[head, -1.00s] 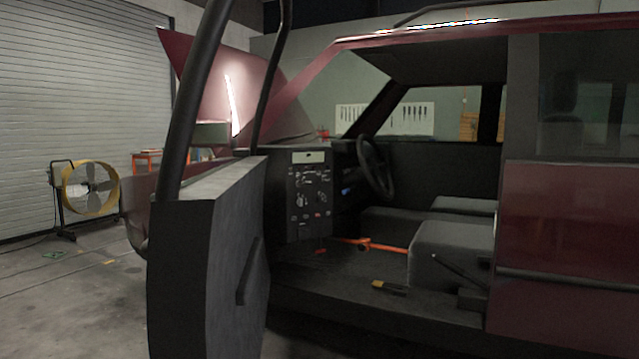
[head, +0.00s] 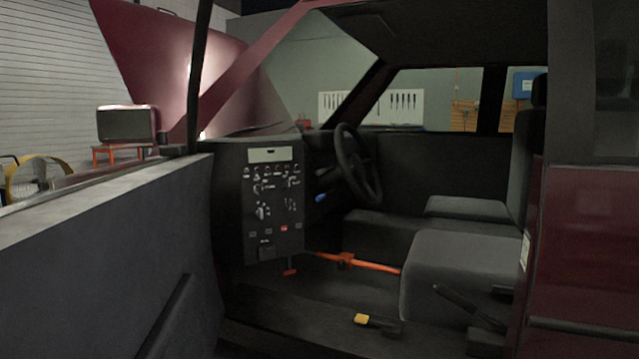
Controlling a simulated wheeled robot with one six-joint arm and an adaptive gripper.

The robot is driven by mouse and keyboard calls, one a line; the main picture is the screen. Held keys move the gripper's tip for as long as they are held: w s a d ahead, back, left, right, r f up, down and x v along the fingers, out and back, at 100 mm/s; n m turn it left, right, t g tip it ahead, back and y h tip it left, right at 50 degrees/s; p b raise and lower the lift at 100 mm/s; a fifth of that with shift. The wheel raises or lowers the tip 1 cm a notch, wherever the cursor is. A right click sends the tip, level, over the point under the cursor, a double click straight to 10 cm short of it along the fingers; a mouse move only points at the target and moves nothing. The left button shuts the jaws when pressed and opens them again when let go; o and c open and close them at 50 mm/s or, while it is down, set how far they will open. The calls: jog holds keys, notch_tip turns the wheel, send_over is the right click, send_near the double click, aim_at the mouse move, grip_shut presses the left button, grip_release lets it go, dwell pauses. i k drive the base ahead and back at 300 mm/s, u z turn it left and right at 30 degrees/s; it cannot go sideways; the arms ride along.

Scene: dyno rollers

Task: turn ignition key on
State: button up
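The ignition key cannot be told apart for certain. A small blue item (head: 321,198) sits on the dash to the left of and below the steering wheel (head: 358,176); at this size I cannot tell if it is the key. A dark control panel (head: 273,205) with several small knobs, switches and a red button faces me at the near end of the dash. My gripper does not show in the head view.
The open car door (head: 110,265) stands at the left, its window frame rising above. The doorway is open to the right of it. A grey seat (head: 465,270), an orange bar (head: 360,263) and a yellow-tipped lever (head: 363,319) are inside. The red rear body panel (head: 580,250) borders the right.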

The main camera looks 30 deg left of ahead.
aim_at(258, 189)
jog(key=u, duration=0.15)
jog(key=i, duration=0.9)
jog(key=u, duration=0.5)
